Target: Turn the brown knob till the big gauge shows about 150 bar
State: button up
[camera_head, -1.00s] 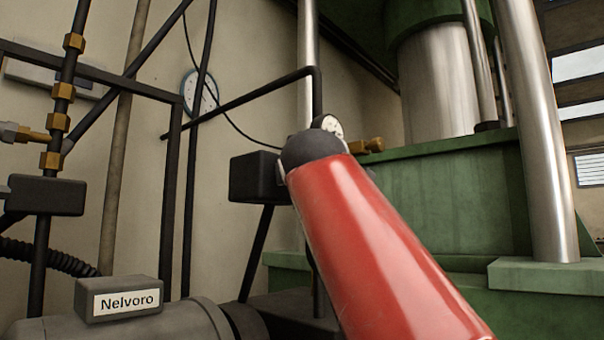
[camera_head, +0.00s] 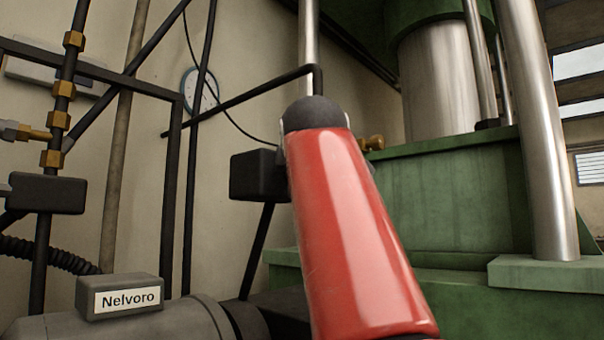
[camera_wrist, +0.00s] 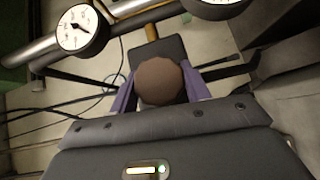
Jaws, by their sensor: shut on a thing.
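The brown knob (camera_wrist: 158,78) shows in the middle of the wrist view, with its rounded end toward the camera. My gripper (camera_wrist: 160,88) has its two purple-grey fingers on either side of the knob and is shut on it. A white round gauge (camera_wrist: 78,28) with a black rim and a dark needle is at the upper left of the wrist view. Its figures are too small to read. In the head view my red arm covers the gauge, the knob and my gripper.
Black pipes with brass fittings (camera_head: 58,119) stand at the left, above a grey motor with a Nelvoro label (camera_head: 127,300). A black box (camera_head: 257,176) is left of my arm. A green press (camera_head: 450,195) with steel columns fills the right. A round dial (camera_head: 193,88) hangs behind.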

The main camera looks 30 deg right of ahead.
jog(key=o, duration=1)
jog(key=b+v, duration=0.2)
jog(key=v, duration=0.5)
jog(key=shift+s, duration=0.4)
jog(key=shift+a, duration=0.15)
